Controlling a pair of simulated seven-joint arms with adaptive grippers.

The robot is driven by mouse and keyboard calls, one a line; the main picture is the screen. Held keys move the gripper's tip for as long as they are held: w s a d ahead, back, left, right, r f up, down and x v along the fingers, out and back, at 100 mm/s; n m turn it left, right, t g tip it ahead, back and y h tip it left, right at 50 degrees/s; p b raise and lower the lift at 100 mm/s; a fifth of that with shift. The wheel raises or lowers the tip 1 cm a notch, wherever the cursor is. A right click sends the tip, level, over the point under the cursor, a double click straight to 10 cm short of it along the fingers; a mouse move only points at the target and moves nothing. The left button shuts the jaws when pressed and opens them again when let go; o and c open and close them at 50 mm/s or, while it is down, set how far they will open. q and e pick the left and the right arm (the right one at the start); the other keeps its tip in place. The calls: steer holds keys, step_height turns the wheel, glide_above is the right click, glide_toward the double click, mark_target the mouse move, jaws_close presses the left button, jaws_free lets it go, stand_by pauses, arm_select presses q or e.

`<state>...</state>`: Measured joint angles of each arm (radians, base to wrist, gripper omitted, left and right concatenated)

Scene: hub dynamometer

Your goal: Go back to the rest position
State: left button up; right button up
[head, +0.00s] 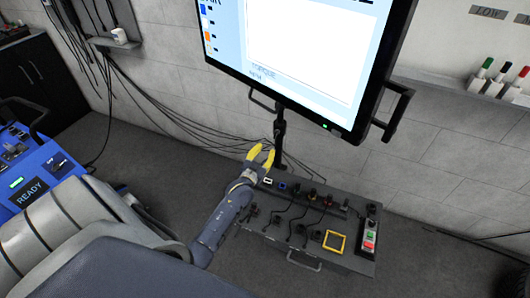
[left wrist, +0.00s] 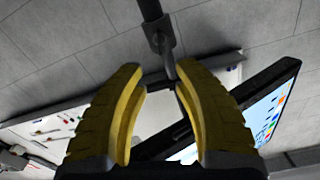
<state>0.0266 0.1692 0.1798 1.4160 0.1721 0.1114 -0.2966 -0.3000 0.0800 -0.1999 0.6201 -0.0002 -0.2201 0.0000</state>
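My left gripper (head: 261,155) has yellow fingers and shows in the head view at the back left corner of the grey control box, below the large screen. In the left wrist view its two yellow fingers (left wrist: 165,110) stand apart with nothing between them; the screen's stand and wall lie beyond. The gripper is open and empty. My right gripper is in neither view.
The grey control box (head: 285,238) carries black connectors, a yellow square frame (head: 334,241) and red and green buttons (head: 369,240). The screen (head: 310,50) hangs on a black post (head: 280,140). A blue panel marked READY (head: 32,192) stands at left. Cables run along the wall.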

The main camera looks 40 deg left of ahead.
arm_select(q)
steer(key=s+d+f+m+g+h, duration=0.1)
steer(key=s+d+f+m+g, duration=0.15)
steer(key=s+d, duration=0.45)
steer(key=s+d+f+m+g+h, duration=0.1)
steer(key=s+d+m+g, duration=0.3)
steer(key=s, duration=0.5)
steer(key=s+d+r+g+y, duration=0.1)
steer(key=s+r+g, duration=0.15)
steer(key=s, duration=0.75)
steer(key=s+d+r+g+y, duration=0.15)
steer(key=s+r, duration=0.25)
steer(key=s, duration=0.5)
steer(key=s+d+f+g+h, duration=0.1)
steer(key=s+d+f, duration=0.1)
steer(key=f, duration=1.5)
steer(key=s+d+f+g+h, duration=0.2)
steer(key=d+f, duration=0.1)
steer(key=f, duration=1.4)
steer(key=s+f+n+g+h, duration=0.1)
steer(key=s+f+n+g, duration=0.1)
steer(key=s+f, duration=1.6)
steer(key=s+n, duration=0.1)
steer(key=s, duration=0.1)
steer(key=shift+s+a+f+g, duration=0.15)
steer(key=shift+s+f+g, duration=0.1)
steer(key=shift+s+g, duration=0.1)
